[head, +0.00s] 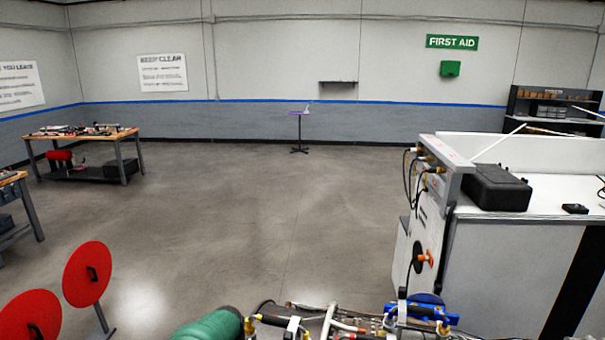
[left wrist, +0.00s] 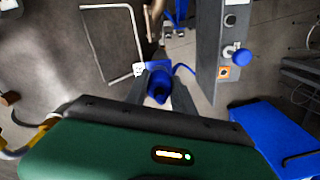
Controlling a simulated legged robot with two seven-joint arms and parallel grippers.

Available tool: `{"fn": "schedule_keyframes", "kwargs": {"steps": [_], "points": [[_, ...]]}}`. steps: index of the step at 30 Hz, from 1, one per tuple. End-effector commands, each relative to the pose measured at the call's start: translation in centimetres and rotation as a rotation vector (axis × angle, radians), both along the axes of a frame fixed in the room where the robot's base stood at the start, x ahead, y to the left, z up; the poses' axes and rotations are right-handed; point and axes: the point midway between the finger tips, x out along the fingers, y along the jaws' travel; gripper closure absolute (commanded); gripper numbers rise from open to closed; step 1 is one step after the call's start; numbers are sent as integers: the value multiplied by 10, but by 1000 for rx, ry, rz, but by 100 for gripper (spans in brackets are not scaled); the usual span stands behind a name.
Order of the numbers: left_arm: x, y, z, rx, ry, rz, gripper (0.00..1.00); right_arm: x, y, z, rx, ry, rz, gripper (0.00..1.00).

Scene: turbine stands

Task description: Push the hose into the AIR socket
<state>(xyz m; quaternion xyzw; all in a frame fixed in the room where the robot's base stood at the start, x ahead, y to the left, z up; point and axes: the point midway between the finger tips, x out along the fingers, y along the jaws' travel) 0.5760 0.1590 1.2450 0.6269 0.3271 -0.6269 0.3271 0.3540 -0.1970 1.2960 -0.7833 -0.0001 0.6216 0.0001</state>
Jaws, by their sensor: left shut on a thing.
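In the left wrist view my left gripper (left wrist: 157,90) is shut on a blue hose end (left wrist: 158,80), which shows between its two dark fingers. A thin blue line (left wrist: 185,68) curves away to the right of it, towards a grey panel (left wrist: 207,50). The hose end appears apart from the panel. No AIR label is legible, so I cannot tell which fitting is that socket. My right gripper is not in view.
In the head view, a white stand (head: 495,245) with hoses and brass fittings (head: 420,170) is at right. A black case (head: 497,187) lies on it. Pipes and fittings (head: 330,320) crowd the bottom edge. Red discs (head: 88,272) are at lower left. The middle floor is clear.

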Motion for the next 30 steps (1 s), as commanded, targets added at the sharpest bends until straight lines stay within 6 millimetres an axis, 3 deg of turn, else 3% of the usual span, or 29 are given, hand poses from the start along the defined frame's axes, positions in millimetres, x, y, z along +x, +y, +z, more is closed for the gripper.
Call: {"fn": "schedule_keyframes", "kwargs": {"steps": [5, 6, 11, 18, 20, 30], "points": [[0, 0, -1, 0, 0, 0, 100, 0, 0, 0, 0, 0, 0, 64], [0, 0, -1, 0, 0, 0, 68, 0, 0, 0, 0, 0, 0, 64], [0, 0, -1, 0, 0, 0, 47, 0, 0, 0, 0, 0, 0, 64], [0, 0, -1, 0, 0, 0, 45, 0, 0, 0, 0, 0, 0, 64], [0, 0, -1, 0, 0, 0, 38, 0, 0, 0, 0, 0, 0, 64], [0, 0, 2, 0, 0, 0, 38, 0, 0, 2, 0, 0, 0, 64]]}}
